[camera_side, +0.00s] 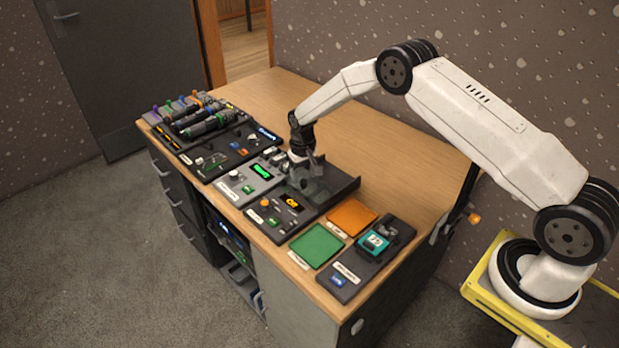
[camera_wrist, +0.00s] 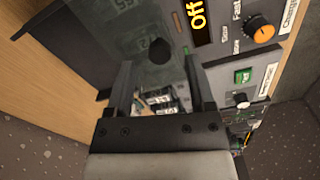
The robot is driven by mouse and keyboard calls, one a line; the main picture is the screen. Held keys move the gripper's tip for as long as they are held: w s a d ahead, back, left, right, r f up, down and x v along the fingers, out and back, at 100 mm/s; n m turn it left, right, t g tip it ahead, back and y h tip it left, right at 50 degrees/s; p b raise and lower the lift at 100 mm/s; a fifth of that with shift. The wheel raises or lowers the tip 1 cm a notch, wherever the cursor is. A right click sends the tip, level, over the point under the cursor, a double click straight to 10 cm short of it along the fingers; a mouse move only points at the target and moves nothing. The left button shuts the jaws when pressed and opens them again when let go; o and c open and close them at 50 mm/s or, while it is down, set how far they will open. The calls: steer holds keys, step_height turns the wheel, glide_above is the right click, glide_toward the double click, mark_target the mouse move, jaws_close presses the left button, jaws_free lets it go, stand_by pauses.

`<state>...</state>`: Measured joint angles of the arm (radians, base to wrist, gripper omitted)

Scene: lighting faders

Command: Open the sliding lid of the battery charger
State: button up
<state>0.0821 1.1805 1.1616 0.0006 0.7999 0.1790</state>
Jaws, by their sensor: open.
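The battery charger (camera_side: 270,228) is a dark unit on the desk with an orange knob and a lit display, which reads "Off" in the wrist view (camera_wrist: 201,22). Its tinted, see-through lid (camera_wrist: 135,32) has a round dark knob (camera_wrist: 160,51). Faint numbers show through the lid. Batteries (camera_wrist: 160,98) show more brightly between my fingers, but I cannot tell whether the lid covers them. My gripper (camera_wrist: 158,66) is open, with one finger on each side of the lid knob and gaps to both. In the side view my gripper (camera_side: 303,183) hides part of the charger.
A grey unit with a green display (camera_side: 262,171) adjoins the charger. A green pad (camera_side: 316,245), an orange pad (camera_side: 351,217) and a dark unit with a teal block (camera_side: 374,242) lie nearer the front. The desk (camera_side: 262,98) is clear behind the units.

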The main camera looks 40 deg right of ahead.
steer(key=shift+f, duration=0.95)
jaws_close()
stand_by(0.9)
